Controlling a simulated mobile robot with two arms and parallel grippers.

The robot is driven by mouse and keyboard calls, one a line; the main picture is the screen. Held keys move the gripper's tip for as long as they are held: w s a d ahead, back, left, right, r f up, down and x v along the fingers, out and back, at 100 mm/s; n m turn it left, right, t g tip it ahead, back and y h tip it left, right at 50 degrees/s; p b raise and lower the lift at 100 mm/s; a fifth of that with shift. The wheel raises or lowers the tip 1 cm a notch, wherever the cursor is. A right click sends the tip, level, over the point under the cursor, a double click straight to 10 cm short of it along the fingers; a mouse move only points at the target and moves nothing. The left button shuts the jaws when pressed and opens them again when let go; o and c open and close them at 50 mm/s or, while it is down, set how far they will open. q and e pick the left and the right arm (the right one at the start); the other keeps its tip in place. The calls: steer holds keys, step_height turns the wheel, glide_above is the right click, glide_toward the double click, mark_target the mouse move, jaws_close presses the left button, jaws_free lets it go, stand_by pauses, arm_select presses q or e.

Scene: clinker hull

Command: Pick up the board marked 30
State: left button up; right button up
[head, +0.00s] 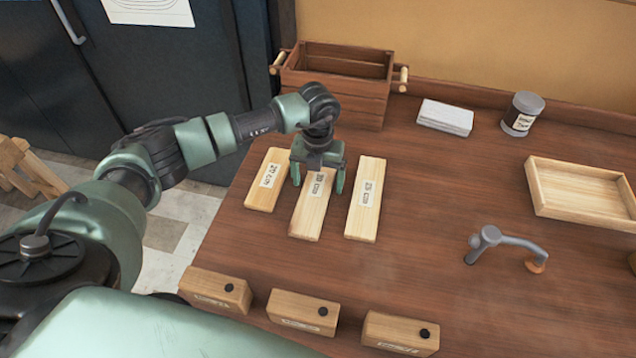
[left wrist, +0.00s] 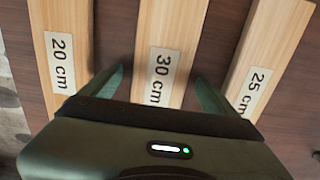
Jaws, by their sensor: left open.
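The board marked 30 cm (head: 311,215) lies flat on the table, the middle of three pale wooden boards. It also shows in the left wrist view (left wrist: 171,30), with its label facing up. My left gripper (head: 317,182) is open over this board, with one finger on each side of it. In the left wrist view the fingertips (left wrist: 160,80) show beside the board's two long edges. Whether they touch it I cannot tell. The 20 cm board (head: 263,192) lies to its left and the 25 cm board (head: 369,187) to its right. My right gripper is not in view.
A wooden crate (head: 335,96) stands behind the boards. Three small wooden blocks (head: 303,311) line the front edge. A grey clamp-like tool (head: 510,241), a shallow tray (head: 575,208), a white stack (head: 445,117) and a tin (head: 522,114) are to the right. The table's middle is clear.

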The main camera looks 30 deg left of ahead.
arm_select(q)
steer(key=c, duration=1.4)
steer(key=shift+c, duration=1.3)
steer(key=shift+r, duration=0.15)
